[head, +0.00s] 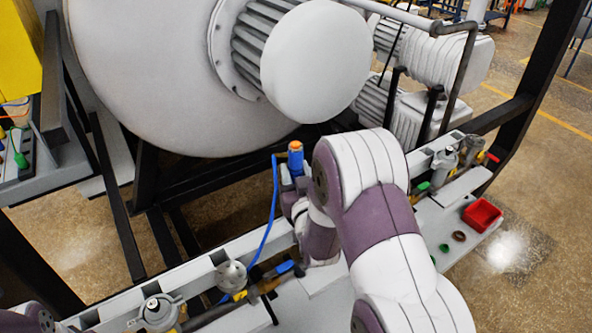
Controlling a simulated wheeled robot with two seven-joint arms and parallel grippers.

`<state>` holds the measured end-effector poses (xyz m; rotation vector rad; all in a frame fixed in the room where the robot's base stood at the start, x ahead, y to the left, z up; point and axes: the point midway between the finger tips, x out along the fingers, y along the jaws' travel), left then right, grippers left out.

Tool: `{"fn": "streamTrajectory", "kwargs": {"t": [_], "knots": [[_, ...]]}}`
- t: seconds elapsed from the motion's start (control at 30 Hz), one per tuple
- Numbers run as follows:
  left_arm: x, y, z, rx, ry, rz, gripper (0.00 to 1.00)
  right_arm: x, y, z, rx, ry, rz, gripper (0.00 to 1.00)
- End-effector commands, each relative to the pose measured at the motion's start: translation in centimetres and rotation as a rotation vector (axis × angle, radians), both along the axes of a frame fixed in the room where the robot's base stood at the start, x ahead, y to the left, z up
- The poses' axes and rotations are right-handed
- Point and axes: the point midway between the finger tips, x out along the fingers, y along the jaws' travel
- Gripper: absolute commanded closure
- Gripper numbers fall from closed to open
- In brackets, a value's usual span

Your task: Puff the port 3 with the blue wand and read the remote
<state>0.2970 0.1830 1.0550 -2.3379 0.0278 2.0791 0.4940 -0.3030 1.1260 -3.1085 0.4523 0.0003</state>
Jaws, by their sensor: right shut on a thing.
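The blue wand (296,160), with an orange top, stands upright near the middle of the head view, in front of the big grey chamber. A blue hose (271,210) runs down from it to the rail. My right gripper (292,188) is shut on the wand; my own forearm hides part of it. Grey port fittings sit along the rail: two at the lower left (232,275) (158,308) and others at the right (445,162). I cannot tell which is port 3. I cannot make out the remote. My left gripper is out of view.
The grey chamber (150,70) with its round flange fills the back. A black frame post (535,85) stands at right. A red bin (482,214) and small rings (459,236) lie on the shelf at right. A panel with green knobs (20,158) is at left.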

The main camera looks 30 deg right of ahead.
Motion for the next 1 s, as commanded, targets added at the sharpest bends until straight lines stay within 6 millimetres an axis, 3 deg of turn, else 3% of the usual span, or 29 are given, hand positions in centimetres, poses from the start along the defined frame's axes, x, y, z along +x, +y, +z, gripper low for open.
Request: {"fn": "streamTrajectory", "kwargs": {"t": [0.5, 1.0], "knots": [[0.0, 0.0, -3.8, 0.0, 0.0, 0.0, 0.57, 0.0, 0.0, -4.4, -0.001, -0.002, 0.0, 1.0], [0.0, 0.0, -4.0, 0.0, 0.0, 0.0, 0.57, 0.0, 0.0, -4.6, -0.001, -0.002, 0.0, 1.0]]}}
